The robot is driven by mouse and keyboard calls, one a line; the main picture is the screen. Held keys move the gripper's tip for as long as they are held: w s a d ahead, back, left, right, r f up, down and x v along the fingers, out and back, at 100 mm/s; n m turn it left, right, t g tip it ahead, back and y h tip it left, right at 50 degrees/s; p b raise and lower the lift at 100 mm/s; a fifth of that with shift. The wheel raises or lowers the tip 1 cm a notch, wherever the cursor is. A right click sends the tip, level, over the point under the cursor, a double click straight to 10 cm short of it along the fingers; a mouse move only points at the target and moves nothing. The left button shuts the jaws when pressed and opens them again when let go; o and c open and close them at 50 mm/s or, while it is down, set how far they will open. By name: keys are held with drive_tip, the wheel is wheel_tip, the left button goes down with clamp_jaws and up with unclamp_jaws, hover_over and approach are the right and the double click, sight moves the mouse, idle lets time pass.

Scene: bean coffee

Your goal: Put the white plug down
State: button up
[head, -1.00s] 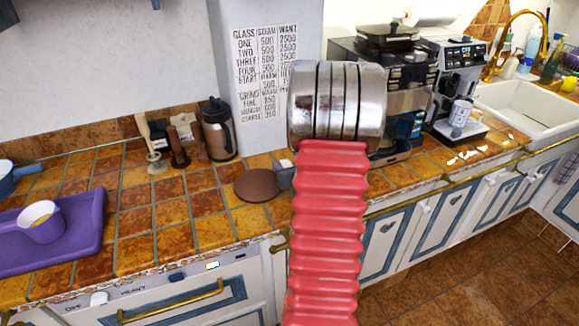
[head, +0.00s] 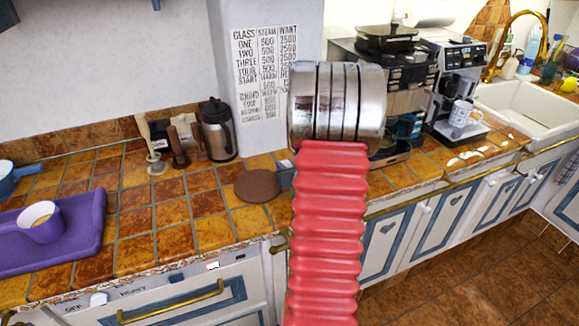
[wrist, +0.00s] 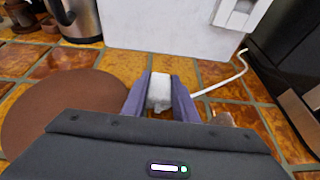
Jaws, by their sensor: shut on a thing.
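The white plug (wrist: 159,90) is between the two purple fingers of my gripper (wrist: 160,83) in the wrist view. The gripper is shut on it, low over the orange tiled counter (wrist: 205,75). I cannot tell whether the plug touches the tiles. Its white cord (wrist: 222,84) runs right and bends up toward the wall. In the head view my red arm covers most of the gripper. Only a small grey part shows beside the arm, and the plug is hidden.
A brown round disc (head: 256,186) lies just left of the gripper. A white wall socket (wrist: 238,12) is behind. A metal jug (head: 218,130) stands at the back. Coffee machines (head: 455,90) stand to the right, and a purple tray (head: 70,250) lies at far left.

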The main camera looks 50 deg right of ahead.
sight(286, 165)
drive_tip(key=shift+r, duration=0.15)
wheel_tip(286, 165, up, 10)
drive_tip(key=shift+f, duration=0.1)
idle(0.5)
drive_tip(key=shift+a, duration=0.1)
idle(0.4)
